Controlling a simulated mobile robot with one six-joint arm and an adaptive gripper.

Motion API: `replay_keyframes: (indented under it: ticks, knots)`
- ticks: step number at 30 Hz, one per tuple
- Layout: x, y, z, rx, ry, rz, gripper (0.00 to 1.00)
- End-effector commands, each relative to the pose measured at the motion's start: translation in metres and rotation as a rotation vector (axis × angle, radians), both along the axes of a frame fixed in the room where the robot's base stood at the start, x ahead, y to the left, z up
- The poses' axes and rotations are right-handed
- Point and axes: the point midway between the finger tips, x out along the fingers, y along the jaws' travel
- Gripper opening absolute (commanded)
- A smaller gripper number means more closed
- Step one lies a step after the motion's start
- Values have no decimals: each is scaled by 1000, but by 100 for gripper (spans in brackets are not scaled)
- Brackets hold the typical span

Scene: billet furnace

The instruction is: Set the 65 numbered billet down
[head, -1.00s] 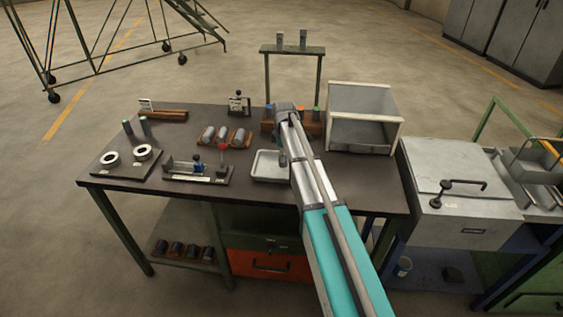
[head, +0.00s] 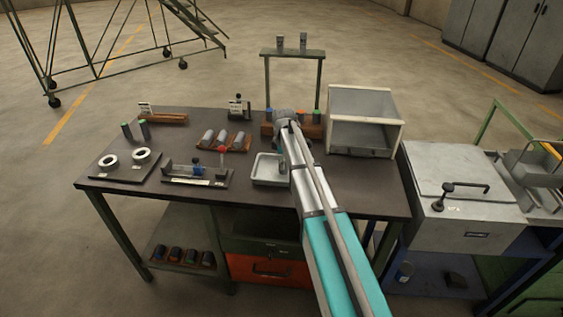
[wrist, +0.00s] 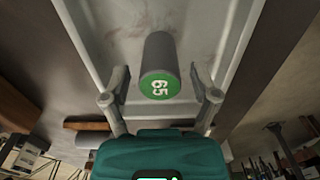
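The 65 billet (wrist: 157,60) is a dark grey cylinder with a green end marked 65, seen in the wrist view. The numbered end faces the camera and its body reaches away over the pale tray (wrist: 225,60). My gripper (wrist: 158,72) has one finger on each side of the billet, with a visible gap at both sides, so it is open. Whether the billet's underside rests on the tray floor is hard to tell.
Behind my arm stands a wooden rack (head: 267,129) with colour-topped billets. A grey bin (head: 360,140) is to the right.

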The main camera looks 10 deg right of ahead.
Motion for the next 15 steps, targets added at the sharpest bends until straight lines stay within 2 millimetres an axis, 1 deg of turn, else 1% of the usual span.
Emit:
replay_keyframes:
  ticks: [15]
  knots:
    - [0, 0, 3, 0, 0, 0, 83]
